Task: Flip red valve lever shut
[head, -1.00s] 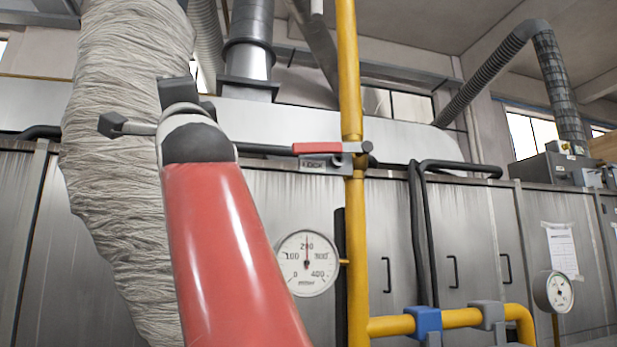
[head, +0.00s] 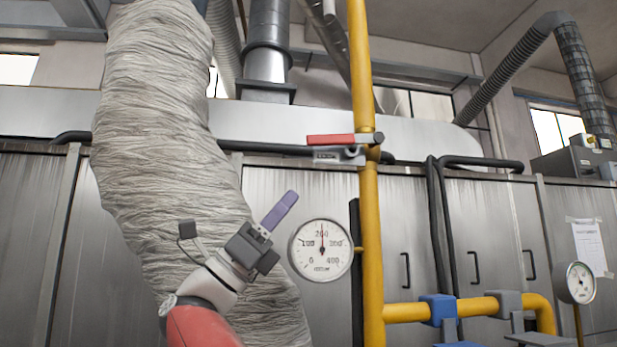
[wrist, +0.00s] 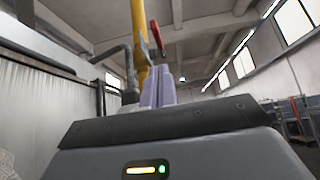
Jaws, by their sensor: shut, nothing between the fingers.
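The red valve lever (head: 330,140) lies horizontal in the head view, pointing left from its valve on the vertical yellow pipe (head: 371,245), square to the pipe. In the wrist view the red lever (wrist: 156,34) shows beyond my fingers, just right of the yellow pipe (wrist: 139,32). My gripper (head: 288,197) is below and left of the lever, its purple fingers closed together, pointing up and right, apart from lever and pipe. The fingers also show in the wrist view (wrist: 158,84). Nothing is held.
A round pressure gauge (head: 321,248) sits close right of my gripper, beside the pipe. A thick wrapped duct (head: 155,120) hangs behind my arm. Metal cabinets (head: 300,190) line the back. A lower yellow pipe with a blue fitting (head: 438,309) runs right.

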